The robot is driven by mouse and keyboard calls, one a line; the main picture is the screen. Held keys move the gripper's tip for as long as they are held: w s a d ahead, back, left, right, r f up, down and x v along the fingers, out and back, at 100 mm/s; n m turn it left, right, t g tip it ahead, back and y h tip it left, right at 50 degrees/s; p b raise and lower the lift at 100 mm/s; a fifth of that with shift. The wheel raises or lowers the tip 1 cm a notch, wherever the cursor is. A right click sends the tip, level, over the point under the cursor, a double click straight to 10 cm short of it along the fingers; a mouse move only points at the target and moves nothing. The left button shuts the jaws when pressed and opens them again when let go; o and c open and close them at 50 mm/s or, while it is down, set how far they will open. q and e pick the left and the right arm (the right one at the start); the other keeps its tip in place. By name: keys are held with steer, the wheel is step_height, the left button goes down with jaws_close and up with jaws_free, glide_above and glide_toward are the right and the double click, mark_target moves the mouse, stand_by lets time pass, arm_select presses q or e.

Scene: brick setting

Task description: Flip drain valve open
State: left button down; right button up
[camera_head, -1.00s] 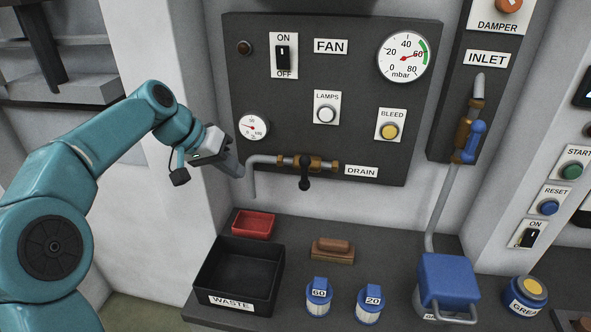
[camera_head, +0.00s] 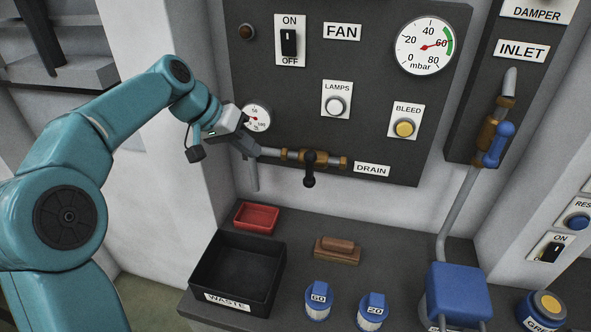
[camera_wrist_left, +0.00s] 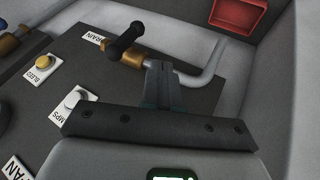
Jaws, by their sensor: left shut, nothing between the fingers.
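The drain valve (camera_head: 310,158) is a brass fitting on a grey pipe at the bottom of the dark panel, left of the DRAIN label (camera_head: 371,170). Its black handle (camera_head: 310,177) hangs down, across the pipe. My left gripper (camera_head: 252,148) is shut and empty, at the pipe's left part near its bend, left of the valve. In the left wrist view the shut fingers (camera_wrist_left: 161,70) lie close to the pipe, and the black handle (camera_wrist_left: 127,41) sticks out beyond them to the upper left. I cannot tell whether the fingers touch the pipe. My right gripper is out of view.
A small gauge (camera_head: 257,118) sits just above the left gripper. Below are a black WASTE bin (camera_head: 238,275), a red tray (camera_head: 257,218), a brush (camera_head: 337,250) and two blue-lidded jars. The inlet valve (camera_head: 492,145) is on the right. The space before the drain handle is clear.

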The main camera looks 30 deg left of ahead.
mark_target(310, 170)
arm_select(q)
steer(key=shift+f, duration=0.15)
steer(key=w+d+f+p, duration=0.2)
steer(key=w+d+f, duration=0.3)
steer(key=d+f, duration=0.2)
steer(key=shift+w+d+f+p, duration=0.2)
steer(key=shift+w+f+p, duration=0.15)
steer(key=shift+f, duration=0.05)
